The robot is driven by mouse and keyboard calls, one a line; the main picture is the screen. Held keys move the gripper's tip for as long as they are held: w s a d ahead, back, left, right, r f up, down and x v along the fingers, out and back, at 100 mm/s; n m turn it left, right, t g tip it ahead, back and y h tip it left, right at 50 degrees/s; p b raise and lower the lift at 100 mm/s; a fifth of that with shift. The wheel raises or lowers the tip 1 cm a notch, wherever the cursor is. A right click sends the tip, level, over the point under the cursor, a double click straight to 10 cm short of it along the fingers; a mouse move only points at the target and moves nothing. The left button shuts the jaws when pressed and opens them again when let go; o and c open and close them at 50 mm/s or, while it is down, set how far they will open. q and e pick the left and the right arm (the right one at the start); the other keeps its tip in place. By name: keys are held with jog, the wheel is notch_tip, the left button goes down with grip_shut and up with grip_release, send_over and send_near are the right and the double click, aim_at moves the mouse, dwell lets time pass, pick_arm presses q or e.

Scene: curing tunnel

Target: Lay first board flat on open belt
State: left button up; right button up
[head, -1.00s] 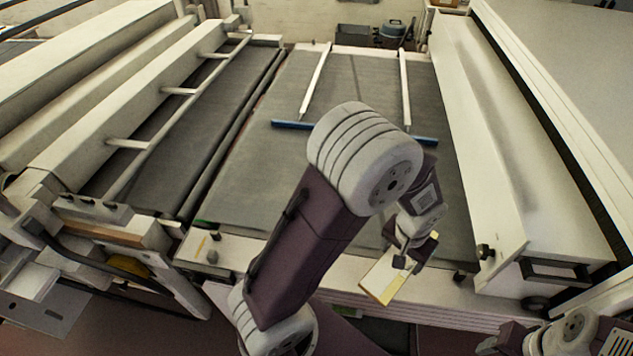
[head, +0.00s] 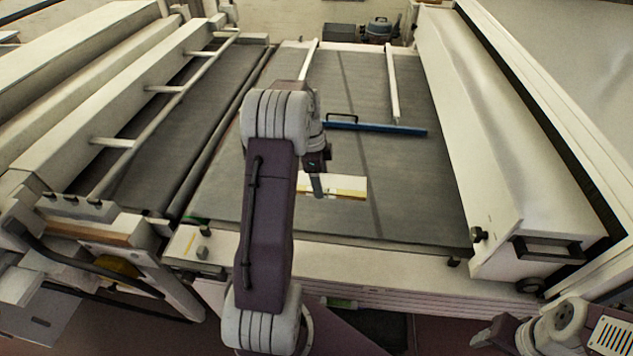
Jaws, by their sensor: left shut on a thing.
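A small pale board (head: 340,186) with a yellow edge shows in the middle of the head view, over the grey open belt (head: 400,215). My left gripper (head: 318,188) is shut on the board's left part. The board looks about level; I cannot tell whether it touches the belt or hangs just above it. My left arm hides the belt to the left of the board. My right arm shows at the bottom right corner, but its fingertips cannot be made out clearly.
A blue bar (head: 385,128) on two white arms crosses the belt beyond the board. A long white housing (head: 520,150) borders the belt on the right. A second belt (head: 180,130) with a rail lies to the left. The belt right of the board is clear.

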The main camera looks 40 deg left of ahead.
pick_arm(q)
jog(key=w+a+f+p, duration=0.1)
jog(key=w+a+f, duration=0.3)
jog(key=w+a, duration=0.1)
jog(key=shift+w+a+f+p, duration=0.15)
jog(key=shift+a+f+p, duration=0.15)
jog(key=shift+a+p, duration=0.05)
notch_tip(320, 180, down, 4)
jog(key=shift+r+p, duration=0.15)
jog(key=shift+p, duration=0.45)
jog(key=shift+f, duration=0.3)
jog(key=o, duration=1.5)
